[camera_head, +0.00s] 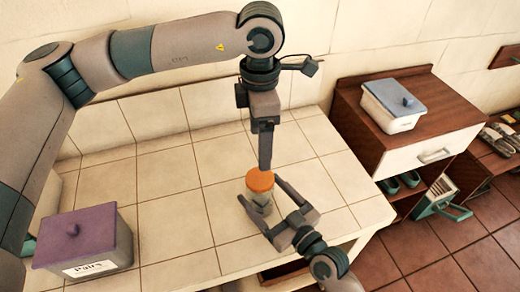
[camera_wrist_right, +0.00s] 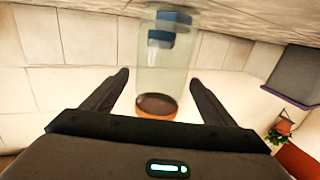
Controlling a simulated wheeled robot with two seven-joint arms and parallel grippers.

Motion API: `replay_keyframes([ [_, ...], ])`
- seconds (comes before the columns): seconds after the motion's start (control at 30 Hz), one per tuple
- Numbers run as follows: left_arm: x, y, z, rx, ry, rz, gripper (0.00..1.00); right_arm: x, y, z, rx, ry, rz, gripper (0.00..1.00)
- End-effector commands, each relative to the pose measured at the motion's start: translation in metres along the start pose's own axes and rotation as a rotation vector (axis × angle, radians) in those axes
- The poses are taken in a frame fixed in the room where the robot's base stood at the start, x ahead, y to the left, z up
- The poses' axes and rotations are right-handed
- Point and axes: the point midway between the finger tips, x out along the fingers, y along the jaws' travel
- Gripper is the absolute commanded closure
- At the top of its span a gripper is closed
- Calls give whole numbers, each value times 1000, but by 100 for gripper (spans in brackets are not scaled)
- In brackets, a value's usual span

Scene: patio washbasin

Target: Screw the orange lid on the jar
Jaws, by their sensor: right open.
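A lidded box labelled "Pairs" (camera_head: 90,250) with a purple lid stands on the counter at left. The tiled wall (camera_head: 150,115) is behind. A wooden cabinet (camera_head: 365,115) with a blue-lidded white box (camera_head: 393,108) stands at right. Counter between purple box and jar is clear.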

Motion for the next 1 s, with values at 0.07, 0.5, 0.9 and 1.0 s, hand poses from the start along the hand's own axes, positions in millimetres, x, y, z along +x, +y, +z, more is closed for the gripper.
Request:
replay_keyframes([
  [0.07,5,0,0,0,0,0,23,-10,0,3,-2,-2,0,21],
  [0.5,31,0,0,0,0,0,23,-94,0,5,-1,-4,-1,21],
  [0.9,48,0,0,0,0,0,23,-154,0,2,0,-3,0,21],
  [1.0,49,0,0,0,0,0,23,-160,0,2,0,-2,-1,21],
])
